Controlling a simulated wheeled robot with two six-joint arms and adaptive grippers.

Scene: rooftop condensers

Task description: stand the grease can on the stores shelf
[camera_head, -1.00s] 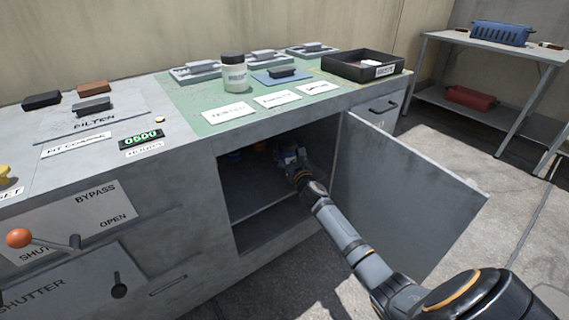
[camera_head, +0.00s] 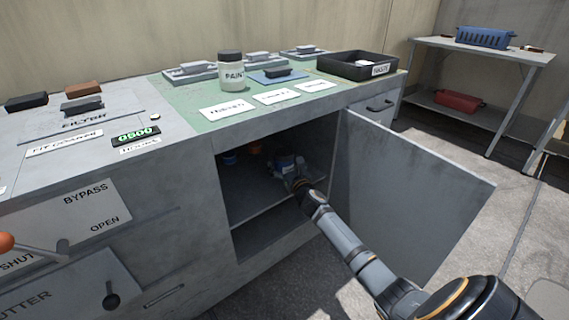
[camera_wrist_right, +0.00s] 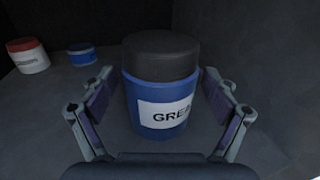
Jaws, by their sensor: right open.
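The grease can (camera_wrist_right: 160,88) is blue with a black lid and a white label reading "GREA", cut off at its edge. It stands upright on the shelf (camera_head: 262,203) inside the open cabinet. In the head view the can (camera_head: 284,162) shows partly, just beyond my right gripper (camera_head: 291,178). In the right wrist view my right gripper (camera_wrist_right: 160,112) is open, one finger on each side of the can, with small gaps visible. My left gripper is out of view.
A red-lidded white can (camera_wrist_right: 28,56) and a low blue tin (camera_wrist_right: 82,55) stand deeper in the cabinet, to the left. The cabinet door (camera_head: 405,190) hangs open on the right of my arm. A paint jar (camera_head: 231,72) stands on the counter above.

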